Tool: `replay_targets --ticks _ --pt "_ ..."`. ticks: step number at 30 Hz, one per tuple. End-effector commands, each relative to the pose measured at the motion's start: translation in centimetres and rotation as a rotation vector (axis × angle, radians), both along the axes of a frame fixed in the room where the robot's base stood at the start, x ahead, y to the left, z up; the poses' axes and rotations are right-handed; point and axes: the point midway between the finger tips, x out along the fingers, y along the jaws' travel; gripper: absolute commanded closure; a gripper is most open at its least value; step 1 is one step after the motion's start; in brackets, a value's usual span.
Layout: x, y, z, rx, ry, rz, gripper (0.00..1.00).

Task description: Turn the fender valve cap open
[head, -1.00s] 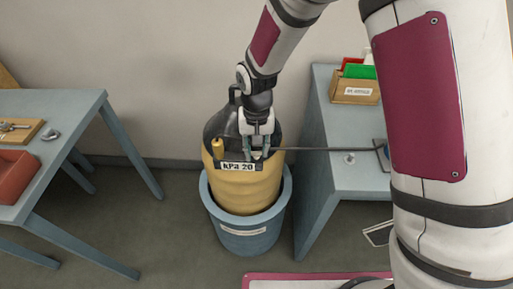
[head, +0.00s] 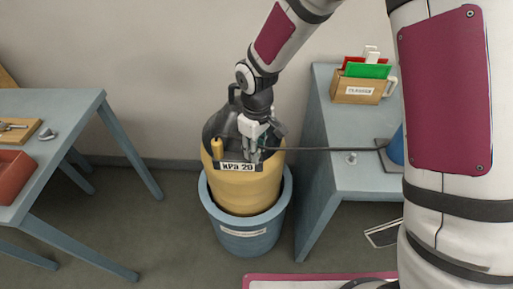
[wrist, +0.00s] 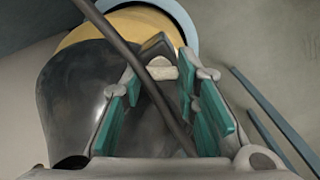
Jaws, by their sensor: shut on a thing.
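The fender (head: 248,185) is a yellow cylinder with a black top, and a label reading "kPa 20" (head: 236,167). It stands upright in a blue tub (head: 246,238). My gripper (head: 254,152) is at the right front of the black top. In the wrist view its teal-padded fingers (wrist: 160,80) are shut around a small pale piece (wrist: 162,71), which I take for the valve cap. A dark block (wrist: 157,45) lies just beyond it. The cap is mostly hidden by the fingers in the head view.
A dark hose (head: 325,149) runs right from the fender to the right table (head: 335,190) and crosses the wrist view. That table holds a wooden box of cards (head: 360,90). The left table (head: 70,110) is apart from the fender.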

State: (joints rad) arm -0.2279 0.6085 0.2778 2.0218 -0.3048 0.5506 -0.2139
Motion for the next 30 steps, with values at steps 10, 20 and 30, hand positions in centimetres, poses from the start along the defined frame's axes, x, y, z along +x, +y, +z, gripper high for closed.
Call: replay_targets --ticks 10,20,30 --pt "0.09 0.03 0.04 0.002 -0.002 0.314 1.00" --pt "0.06 0.03 0.03 0.001 -0.002 0.518 1.00" --pt "0.06 0.05 0.04 0.001 -0.002 0.599 1.00"
